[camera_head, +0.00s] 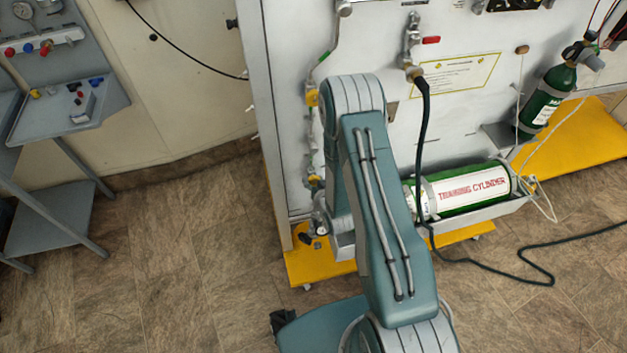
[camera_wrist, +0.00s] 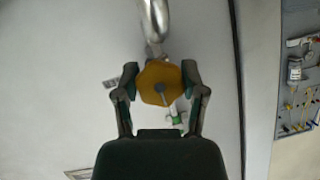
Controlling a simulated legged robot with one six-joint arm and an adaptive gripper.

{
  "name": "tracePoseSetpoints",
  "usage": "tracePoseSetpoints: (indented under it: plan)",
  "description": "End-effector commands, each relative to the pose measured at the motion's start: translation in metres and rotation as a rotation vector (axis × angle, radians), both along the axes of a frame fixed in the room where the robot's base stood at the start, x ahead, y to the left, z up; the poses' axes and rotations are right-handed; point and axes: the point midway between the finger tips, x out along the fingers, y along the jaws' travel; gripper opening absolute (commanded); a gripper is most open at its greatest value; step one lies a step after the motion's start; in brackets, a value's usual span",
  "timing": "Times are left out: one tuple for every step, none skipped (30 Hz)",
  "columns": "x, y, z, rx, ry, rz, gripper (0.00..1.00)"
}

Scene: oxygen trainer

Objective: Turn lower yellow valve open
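In the wrist view, a yellow valve handle (camera_wrist: 160,83) with a bolt-like centre faces me, with a metal pipe (camera_wrist: 155,25) behind its top edge. My gripper (camera_wrist: 160,82) has its two fingers spread apart, one on each side of the handle. The fingertips look very close to its edges; contact cannot be made out. In the head view, an upper yellow valve (camera_head: 312,97) and a lower yellow valve (camera_head: 314,181) sit on the panel's left pipe line. My arm hides my gripper there, so which valve it surrounds cannot be told.
A green and white training cylinder (camera_head: 472,189) lies in a tray right of my arm. A smaller green cylinder (camera_head: 548,100) leans at the far right. A black hose (camera_head: 423,150) hangs down the panel. A grey workbench (camera_head: 65,110) stands left; the floor between is clear.

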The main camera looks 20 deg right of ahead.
Motion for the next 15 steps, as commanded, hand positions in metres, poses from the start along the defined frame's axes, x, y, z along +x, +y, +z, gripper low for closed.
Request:
tracePoseSetpoints:
  plan:
    - [0.0008, -0.0001, 0.0003, 0.000, -0.002, -0.001, 0.07]
    - [0.0009, -0.0001, 0.0003, 0.000, -0.002, -0.001, 0.07]
    - [0.0010, -0.0001, 0.0003, -0.001, -0.002, 0.000, 0.07]
    - [0.0010, -0.0001, 0.0003, -0.001, -0.002, 0.000, 0.07]
    - [0.0011, -0.0001, 0.0003, -0.002, -0.002, 0.000, 0.07]
    - [0.0011, 0.0000, 0.0003, -0.004, -0.002, 0.000, 0.07]
    - [0.0012, 0.0000, 0.0004, -0.007, -0.002, 0.000, 0.07]
    - [0.0013, 0.0000, 0.0003, -0.012, -0.002, 0.000, 0.07]
    - [0.0015, 0.0001, 0.0003, -0.020, -0.002, 0.000, 0.07]
    - [0.0016, 0.0001, 0.0002, -0.027, -0.002, 0.000, 0.07]
    - [0.0016, 0.0002, 0.0003, -0.036, -0.002, 0.001, 0.07]
    - [0.0017, 0.0003, 0.0003, -0.053, -0.002, 0.001, 0.07]
    - [0.0017, 0.0003, 0.0003, -0.066, -0.003, 0.000, 0.07]
    - [0.0017, 0.0002, 0.0003, -0.080, -0.003, 0.000, 0.07]
    - [0.0017, 0.0003, 0.0003, -0.103, -0.003, 0.000, 0.07]
